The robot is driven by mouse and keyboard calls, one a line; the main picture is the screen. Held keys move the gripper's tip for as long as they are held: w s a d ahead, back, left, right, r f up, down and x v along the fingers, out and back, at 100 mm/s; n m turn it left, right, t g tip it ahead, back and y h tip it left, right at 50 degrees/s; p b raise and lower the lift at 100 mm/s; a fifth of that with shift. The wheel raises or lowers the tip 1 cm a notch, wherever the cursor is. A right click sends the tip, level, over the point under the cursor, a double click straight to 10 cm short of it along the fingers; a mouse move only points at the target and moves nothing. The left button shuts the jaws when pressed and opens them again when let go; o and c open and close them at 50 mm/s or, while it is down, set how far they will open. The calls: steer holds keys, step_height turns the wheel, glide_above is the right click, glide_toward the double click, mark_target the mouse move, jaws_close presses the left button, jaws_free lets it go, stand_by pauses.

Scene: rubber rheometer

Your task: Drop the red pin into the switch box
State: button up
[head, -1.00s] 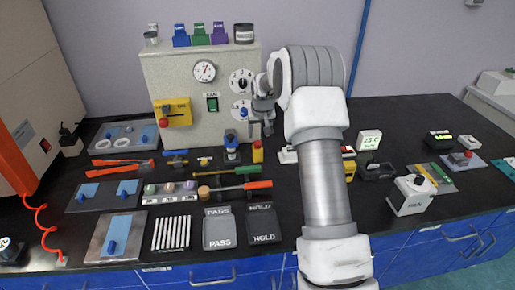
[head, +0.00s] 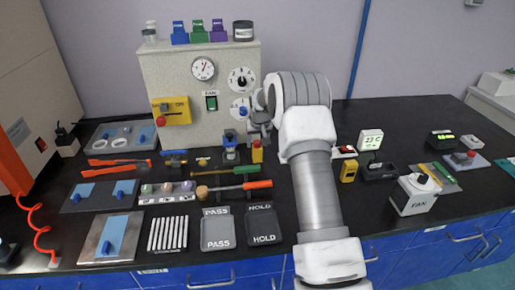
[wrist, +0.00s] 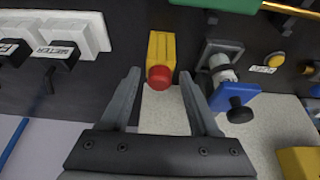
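A red round-headed pin (wrist: 159,77) sits at the end of a small yellow block (wrist: 161,48); this pair also shows on the bench in front of the machine in the head view (head: 257,153). My gripper (wrist: 160,82) is open, its fingers spread either side of the red head in the wrist view and apart from it. In the head view my gripper (head: 257,131) is just above the pin. The yellow switch box (head: 171,111), with an OFF label and a red knob at lower left, is on the machine's front; its corner shows in the wrist view (wrist: 300,162).
The beige machine (head: 200,75) rises behind. Screwdriver-like tools (head: 240,187) and PASS and HOLD trays (head: 218,229) lie in front. A white block with black-lettered switches (wrist: 60,35) is on the other side.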

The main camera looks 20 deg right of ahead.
jaws_close()
steer(key=shift+r, duration=0.1)
steer(key=shift+r+p, duration=2.4)
steer(key=shift+r, duration=1.9)
